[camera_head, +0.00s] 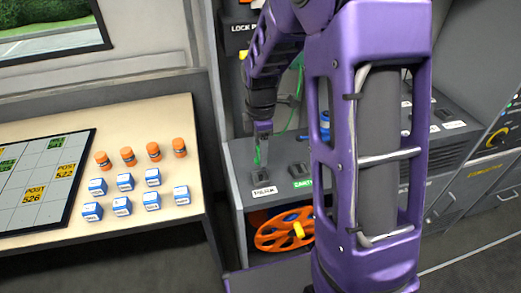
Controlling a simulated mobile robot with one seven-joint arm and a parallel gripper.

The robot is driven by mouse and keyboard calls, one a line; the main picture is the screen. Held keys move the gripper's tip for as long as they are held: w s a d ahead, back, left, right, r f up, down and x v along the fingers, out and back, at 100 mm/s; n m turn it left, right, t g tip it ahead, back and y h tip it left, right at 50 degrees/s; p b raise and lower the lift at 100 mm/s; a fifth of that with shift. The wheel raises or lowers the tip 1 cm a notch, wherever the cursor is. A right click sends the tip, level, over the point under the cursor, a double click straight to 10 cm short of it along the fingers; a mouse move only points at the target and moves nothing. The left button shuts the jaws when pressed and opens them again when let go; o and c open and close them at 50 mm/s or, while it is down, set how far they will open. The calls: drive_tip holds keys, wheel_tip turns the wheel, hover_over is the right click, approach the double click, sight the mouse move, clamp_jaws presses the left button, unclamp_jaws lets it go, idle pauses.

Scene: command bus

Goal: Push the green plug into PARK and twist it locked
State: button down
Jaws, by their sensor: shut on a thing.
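My gripper (262,148) points down over the front left of the grey console (240,150). It is shut on the green plug (257,157), which shows only as a small strip of green at the fingertips. A green cable (297,98) runs from above down toward the gripper. The gripper is over or close to a dark socket block behind a white label (264,191), whose text is too small to read. I cannot tell whether the plug touches the socket. Another dark socket (298,168) sits to the right, behind a green label (303,183). I cannot tell which socket is PARK.
My purple arm hides much of the console's middle. An orange reel (285,229) sits below the console top. A blue object (325,122) stands behind, partly hidden.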

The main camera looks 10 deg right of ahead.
drive_tip(key=shift+f+b, duration=1.85)
drive_tip(key=shift+f, duration=0.7)
drive_tip(key=shift+f, duration=0.95)
idle(0.4)
drive_tip(key=shift+m, duration=2)
drive_tip(key=shift+s+m, duration=0.1)
drive_tip(key=shift+m, duration=1.9)
